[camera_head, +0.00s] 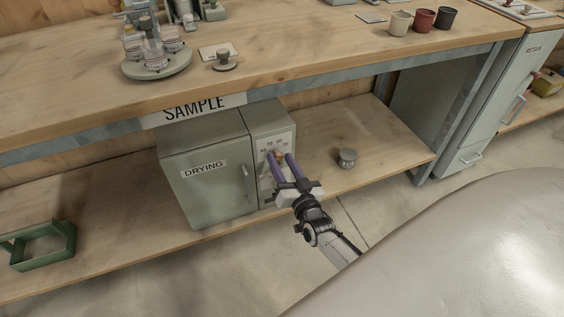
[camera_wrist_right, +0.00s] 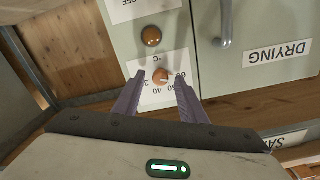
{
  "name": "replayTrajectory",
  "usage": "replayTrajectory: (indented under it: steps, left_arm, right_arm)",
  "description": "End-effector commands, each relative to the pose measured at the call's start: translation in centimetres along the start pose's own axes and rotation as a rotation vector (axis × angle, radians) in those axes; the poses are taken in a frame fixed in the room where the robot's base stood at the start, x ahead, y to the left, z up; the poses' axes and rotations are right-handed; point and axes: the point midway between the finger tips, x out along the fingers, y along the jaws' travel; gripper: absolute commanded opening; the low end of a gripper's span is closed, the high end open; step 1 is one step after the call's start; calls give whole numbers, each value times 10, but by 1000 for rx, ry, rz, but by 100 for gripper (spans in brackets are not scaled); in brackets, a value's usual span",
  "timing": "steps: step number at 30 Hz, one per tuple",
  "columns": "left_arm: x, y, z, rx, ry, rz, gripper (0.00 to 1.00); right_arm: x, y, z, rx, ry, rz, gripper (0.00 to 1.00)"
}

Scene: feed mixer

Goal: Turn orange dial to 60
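The drying oven (camera_head: 208,167) is a grey-green cabinet labelled DRYING, standing on the lower shelf under the bench. The orange dial (camera_wrist_right: 161,76) is on its white panel, with numbers from 30 to 60 and °C around it. A pale mark on the dial seems to face the 60 side, but it is too small to be sure. My right gripper (camera_head: 279,155) reaches the panel with purple fingers apart. In the wrist view its fingertips (camera_wrist_right: 160,77) stand on either side of the dial, with gaps visible. My left gripper is not in view.
A brown-orange round knob (camera_wrist_right: 151,36) sits on the panel by the OFF label. The oven's door handle (camera_head: 246,184) is close to my right gripper. The bench edge (camera_head: 330,75) overhangs above.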

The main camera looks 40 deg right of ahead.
Motion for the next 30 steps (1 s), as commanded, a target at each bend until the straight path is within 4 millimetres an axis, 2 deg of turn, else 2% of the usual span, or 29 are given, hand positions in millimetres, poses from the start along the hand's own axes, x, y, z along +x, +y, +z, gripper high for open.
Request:
replayTrajectory:
  steps: [5,15,18,23,30]
  left_arm:
    - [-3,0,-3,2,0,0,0]
    - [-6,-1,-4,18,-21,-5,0]
    - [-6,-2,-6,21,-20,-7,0]
    - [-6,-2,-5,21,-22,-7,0]
    - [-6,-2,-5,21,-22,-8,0]
  right_arm:
    - [-13,0,-1,0,-1,0,38]
    - [-78,0,-1,0,-2,1,38]
    - [-91,0,0,0,-2,0,38]
    - [-102,0,0,0,0,0,38]
    - [-103,0,0,0,0,0,38]
